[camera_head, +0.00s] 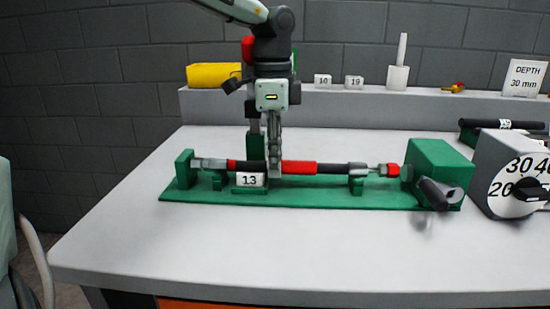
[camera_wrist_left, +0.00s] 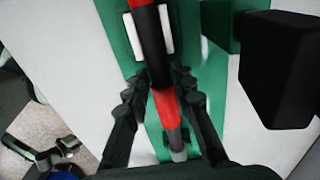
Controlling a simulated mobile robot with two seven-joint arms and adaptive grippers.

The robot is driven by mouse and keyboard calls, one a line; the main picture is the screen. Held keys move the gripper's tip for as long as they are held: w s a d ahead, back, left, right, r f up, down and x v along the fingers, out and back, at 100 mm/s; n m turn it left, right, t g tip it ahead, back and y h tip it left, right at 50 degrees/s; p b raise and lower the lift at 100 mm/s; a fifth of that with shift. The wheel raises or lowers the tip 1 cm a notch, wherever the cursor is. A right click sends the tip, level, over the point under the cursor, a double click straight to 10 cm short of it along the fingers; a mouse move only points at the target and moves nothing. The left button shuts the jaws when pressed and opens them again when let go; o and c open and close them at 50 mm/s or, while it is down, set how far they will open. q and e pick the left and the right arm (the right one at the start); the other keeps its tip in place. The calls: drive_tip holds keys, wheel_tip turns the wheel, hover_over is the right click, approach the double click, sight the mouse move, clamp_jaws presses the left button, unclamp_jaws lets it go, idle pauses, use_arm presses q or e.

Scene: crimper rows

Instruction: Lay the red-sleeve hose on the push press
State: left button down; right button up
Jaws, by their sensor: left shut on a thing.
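The push press (camera_head: 330,197) is a long green base with a post at the left, small green rests and a green block at the right. The hose (camera_head: 335,168), black with a red sleeve (camera_head: 299,167), lies lengthwise over it, level along the rests. I cannot tell whether it touches them. My left gripper (camera_head: 274,165) points down and is shut on the hose beside the red sleeve. In the left wrist view, its fingers (camera_wrist_left: 160,88) flank the hose, whose black and red parts (camera_wrist_left: 167,105) show between them. My right gripper is not in view.
A plate marked 13 (camera_head: 250,180) stands in front of the hose. A black handle (camera_head: 438,194) juts from the press block. A grey dial box (camera_head: 513,178) stands right of it. A back ledge (camera_head: 340,104) holds a yellow piece (camera_head: 214,75) and number plates. The table front is clear.

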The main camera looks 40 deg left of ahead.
use_arm(q)
drive_tip(key=shift+r+b, duration=0.1)
drive_tip(key=shift+b, duration=0.2)
idle(0.5)
drive_tip(key=shift+f+b, duration=0.45)
drive_tip(key=shift+b, duration=0.1)
idle(0.5)
drive_tip(key=c, duration=1.2)
unclamp_jaws()
wheel_tip(320, 180, up, 12)
drive_tip(key=shift+s, duration=0.15)
drive_tip(key=shift+a, duration=0.1)
